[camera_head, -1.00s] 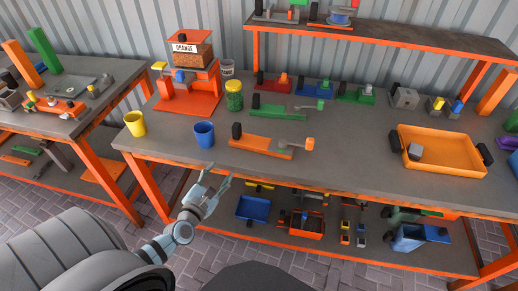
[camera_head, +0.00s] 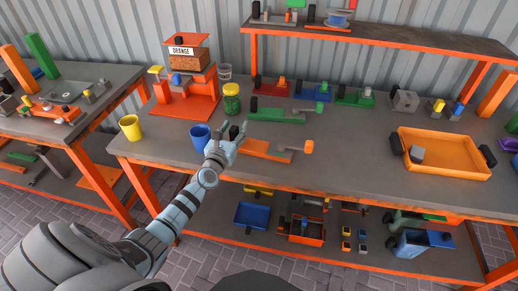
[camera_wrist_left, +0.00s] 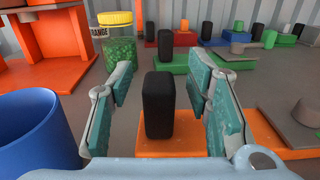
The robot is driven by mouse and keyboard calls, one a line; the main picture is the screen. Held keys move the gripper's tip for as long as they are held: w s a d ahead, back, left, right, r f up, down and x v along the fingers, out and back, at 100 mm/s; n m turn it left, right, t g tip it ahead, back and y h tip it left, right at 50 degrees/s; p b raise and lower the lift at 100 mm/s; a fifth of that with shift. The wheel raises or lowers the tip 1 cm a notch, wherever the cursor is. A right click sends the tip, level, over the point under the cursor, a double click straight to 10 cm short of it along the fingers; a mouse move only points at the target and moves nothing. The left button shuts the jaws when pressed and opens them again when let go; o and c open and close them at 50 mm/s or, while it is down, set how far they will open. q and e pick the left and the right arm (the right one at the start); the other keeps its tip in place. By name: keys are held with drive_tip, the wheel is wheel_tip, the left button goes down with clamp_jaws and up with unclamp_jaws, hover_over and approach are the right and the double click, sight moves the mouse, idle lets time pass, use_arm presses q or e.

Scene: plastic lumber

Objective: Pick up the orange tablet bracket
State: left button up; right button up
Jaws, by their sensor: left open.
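The orange tablet bracket (camera_head: 266,151) lies flat near the front edge of the bench, with a black upright block at its left end and a rod with an orange knob to its right. In the left wrist view its orange base (camera_wrist_left: 183,146) and black block (camera_wrist_left: 159,106) stand straight ahead. My left gripper (camera_head: 230,133) is open at the bracket's left end. In the left wrist view the black block appears between its teal fingers; I see no contact. The gripper hides part of the bracket's left end in the head view. My right gripper is not in view.
A blue cup (camera_head: 200,138) stands close left of my left gripper, and a green jar (camera_head: 232,98) stands behind. A green bracket (camera_head: 277,115) lies behind the orange one. An orange tray (camera_head: 445,170) is at the right. Bare bench lies between bracket and tray.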

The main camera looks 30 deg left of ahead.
use_arm(q)
drive_tip(key=shift+s, duration=0.1)
clamp_jaws()
drive_tip(key=shift+r, duration=0.2)
